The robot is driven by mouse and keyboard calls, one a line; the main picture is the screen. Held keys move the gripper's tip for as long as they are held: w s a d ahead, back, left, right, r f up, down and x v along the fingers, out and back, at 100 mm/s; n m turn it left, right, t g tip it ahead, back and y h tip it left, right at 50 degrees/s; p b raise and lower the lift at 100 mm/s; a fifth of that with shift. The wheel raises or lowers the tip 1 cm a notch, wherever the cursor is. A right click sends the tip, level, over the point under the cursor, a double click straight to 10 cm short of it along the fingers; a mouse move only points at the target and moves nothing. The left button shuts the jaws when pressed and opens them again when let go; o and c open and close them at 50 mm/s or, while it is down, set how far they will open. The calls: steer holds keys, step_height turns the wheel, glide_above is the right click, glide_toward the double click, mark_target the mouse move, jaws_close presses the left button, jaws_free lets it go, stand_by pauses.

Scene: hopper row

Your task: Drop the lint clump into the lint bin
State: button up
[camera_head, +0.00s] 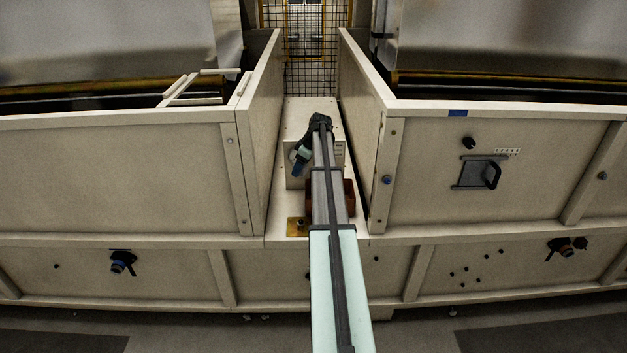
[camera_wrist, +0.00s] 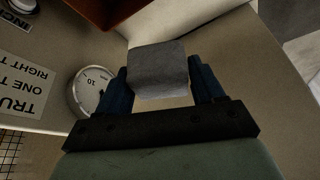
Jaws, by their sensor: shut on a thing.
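My gripper (camera_wrist: 160,82) is shut on a grey, roughly square lint clump (camera_wrist: 158,68), held between its two blue fingers in the wrist view. In the head view my gripper (camera_head: 299,168) hangs in the narrow bay between two pale panels, in front of a pale box. I cannot make out the clump there. A red-brown open container (camera_head: 350,197), which looks like the lint bin, stands on the bay floor, partly hidden behind my arm. A red-brown edge (camera_wrist: 108,8) also shows at the top of the wrist view, beyond the clump.
The pale box (camera_head: 297,123) at the back of the bay carries a round dial (camera_wrist: 88,90) and a printed label (camera_wrist: 22,85). Tall panels (camera_head: 262,120) (camera_head: 362,120) wall the bay on both sides. A brass-coloured plate (camera_head: 296,227) lies near its front edge.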

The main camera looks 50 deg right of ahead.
steer(key=s+d+f+m+h, duration=0.1)
steer(key=s+d+f+m, duration=0.3)
steer(key=s+d, duration=0.5)
steer(key=shift+w+d+f, duration=0.3)
steer(key=shift+f, duration=0.65)
steer(key=shift+w+d+f, duration=0.25)
steer(key=shift+d+f, duration=0.05)
steer(key=shift+f, duration=0.65)
steer(key=shift+w+d+f, duration=0.3)
steer(key=shift+f, duration=0.65)
steer(key=o, duration=1.1)
steer(key=v, duration=0.7)
steer(key=shift+s+a+r, duration=0.1)
steer(key=shift+s+r, duration=0.1)
steer(key=shift+r, duration=0.05)
